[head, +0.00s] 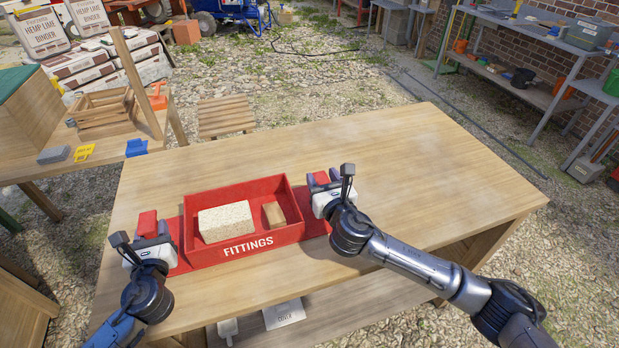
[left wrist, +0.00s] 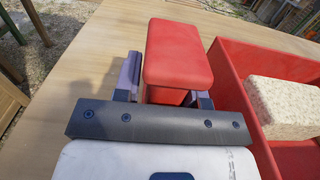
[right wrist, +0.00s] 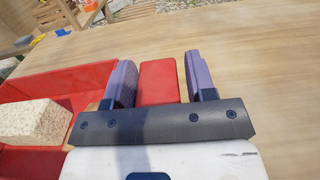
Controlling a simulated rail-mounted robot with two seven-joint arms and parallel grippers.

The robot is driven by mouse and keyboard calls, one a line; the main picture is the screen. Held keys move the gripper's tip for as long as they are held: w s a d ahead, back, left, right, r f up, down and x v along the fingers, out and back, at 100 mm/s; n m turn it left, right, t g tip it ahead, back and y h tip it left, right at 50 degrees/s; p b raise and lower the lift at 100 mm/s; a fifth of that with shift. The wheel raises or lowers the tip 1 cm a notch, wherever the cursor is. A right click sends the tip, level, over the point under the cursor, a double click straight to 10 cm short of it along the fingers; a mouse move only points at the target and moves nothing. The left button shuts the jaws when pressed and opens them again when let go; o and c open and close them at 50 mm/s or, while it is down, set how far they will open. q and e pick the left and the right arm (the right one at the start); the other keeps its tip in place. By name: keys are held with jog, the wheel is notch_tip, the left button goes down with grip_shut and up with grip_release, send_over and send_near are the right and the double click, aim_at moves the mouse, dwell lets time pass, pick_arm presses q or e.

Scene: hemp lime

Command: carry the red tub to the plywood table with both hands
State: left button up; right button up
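The red tub (head: 287,188), marked FITTINGS, is on the pale plywood-coloured table (head: 420,150), near its front left. It holds a speckled cream block (head: 226,221) and a small brown wooden block (head: 274,214). My left gripper (head: 150,232) is at the tub's left handle (left wrist: 180,52). Its fingers lie on both sides of the handle, whose wide top hides the contact. My right gripper (head: 322,182) has its fingers spread on both sides of the right handle (right wrist: 159,82), with a small gap showing on the right. I cannot tell whether the tub's bottom touches the table.
The table's right half is bare. On the left, a wooden bench (head: 85,155) holds wooden crates (head: 104,112) and small coloured blocks. A slatted stool (head: 227,116) stands behind the table. Metal shelving (head: 545,95) lines the back right. Gravel ground lies between.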

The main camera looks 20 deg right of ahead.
pick_arm(q)
jog(key=shift+o, duration=1.2)
jog(key=shift+d, duration=0.1)
pick_arm(e)
jog(key=shift+o, duration=1.2)
jog(key=shift+a, duration=0.1)
pick_arm(q)
jog(key=s, duration=1)
jog(key=shift+s+d, duration=0.1)
jog(key=shift+s, duration=0.9)
pick_arm(e)
jog(key=s, duration=1.2)
